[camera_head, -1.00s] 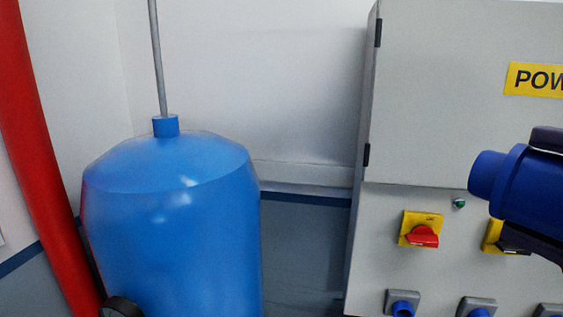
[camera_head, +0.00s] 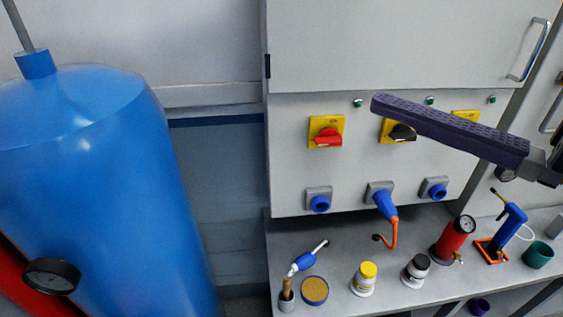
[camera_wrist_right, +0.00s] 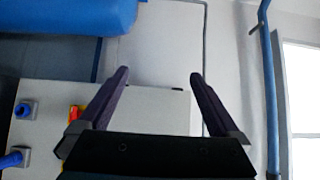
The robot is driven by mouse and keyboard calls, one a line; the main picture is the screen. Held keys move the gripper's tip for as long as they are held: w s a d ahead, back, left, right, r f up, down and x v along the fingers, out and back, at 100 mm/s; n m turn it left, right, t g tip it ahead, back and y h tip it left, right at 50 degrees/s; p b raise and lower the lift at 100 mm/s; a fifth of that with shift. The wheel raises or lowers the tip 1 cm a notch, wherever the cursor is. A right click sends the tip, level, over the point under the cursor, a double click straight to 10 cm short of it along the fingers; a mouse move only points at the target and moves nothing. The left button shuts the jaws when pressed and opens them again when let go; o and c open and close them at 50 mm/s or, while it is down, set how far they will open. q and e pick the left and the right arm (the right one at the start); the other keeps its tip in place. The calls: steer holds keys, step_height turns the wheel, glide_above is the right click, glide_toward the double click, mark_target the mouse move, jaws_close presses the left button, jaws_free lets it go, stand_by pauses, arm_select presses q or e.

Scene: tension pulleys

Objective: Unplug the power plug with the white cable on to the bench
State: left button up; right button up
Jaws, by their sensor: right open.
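A blue power plug (camera_head: 386,205) sits in the middle socket (camera_head: 378,190) of the grey power cabinet. My right gripper comes in from the right in the head view (camera_head: 385,105), above and in front of the plug, with one purple finger plainly visible. In the right wrist view (camera_wrist_right: 158,76) its two fingers stand apart with nothing between them. Blue socket or plug shapes (camera_wrist_right: 25,110) show at that view's left edge. My left gripper is out of view.
Empty-looking blue sockets (camera_head: 320,201) (camera_head: 435,189) flank the plug. Red (camera_head: 327,135) and black (camera_head: 402,132) switches are above. The bench holds bottles (camera_head: 364,279), a red cylinder (camera_head: 455,238) and a blue pump (camera_head: 510,222). A blue tank (camera_head: 95,180) stands left.

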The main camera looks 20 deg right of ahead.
steer(key=v, duration=0.9)
steer(key=s+a+f+n+g, duration=0.3)
steer(key=a+f+n+g, duration=0.65)
steer(key=f, duration=0.35)
steer(key=d+f+n+g+h, duration=0.2)
steer(key=d+f+n+h, duration=0.2)
steer(key=d+f+h, duration=0.2)
step_height(320, 180, down, 2)
steer(key=shift+s+d+n+g+h, duration=0.15)
steer(key=shift+n+g+h, duration=0.2)
steer(key=shift+h, duration=0.85)
